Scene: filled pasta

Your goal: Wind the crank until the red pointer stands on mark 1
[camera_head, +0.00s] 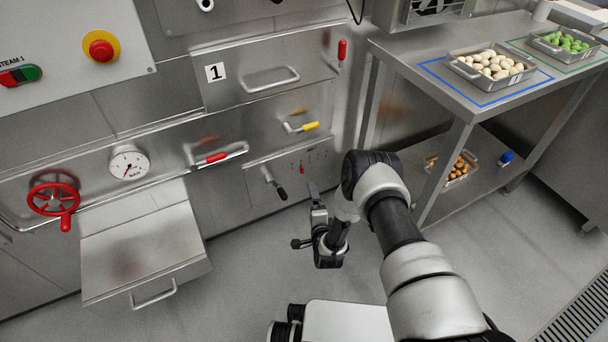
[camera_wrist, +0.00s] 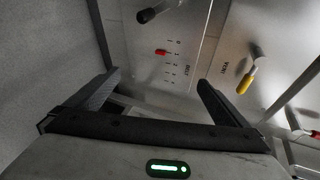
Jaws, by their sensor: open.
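The crank (camera_head: 273,182) with a black handle sticks out of the low steel panel (camera_head: 317,163). The black handle also shows at the top of the wrist view (camera_wrist: 150,14). The small red pointer (camera_head: 302,168) is right of the crank; in the wrist view the red pointer (camera_wrist: 161,52) lies beside a row of small marks (camera_wrist: 175,60). The marks are too small to read surely, so I cannot tell which one it stands on. My gripper (camera_head: 315,192) is open and empty, apart from the crank handle and right of it. Its two fingers (camera_wrist: 159,78) point toward the panel.
A red handwheel (camera_head: 53,198), a gauge (camera_head: 129,162) and a steel box (camera_head: 143,250) are at left. A steel table (camera_head: 400,50) with trays stands at right. Floor before the panel is clear.

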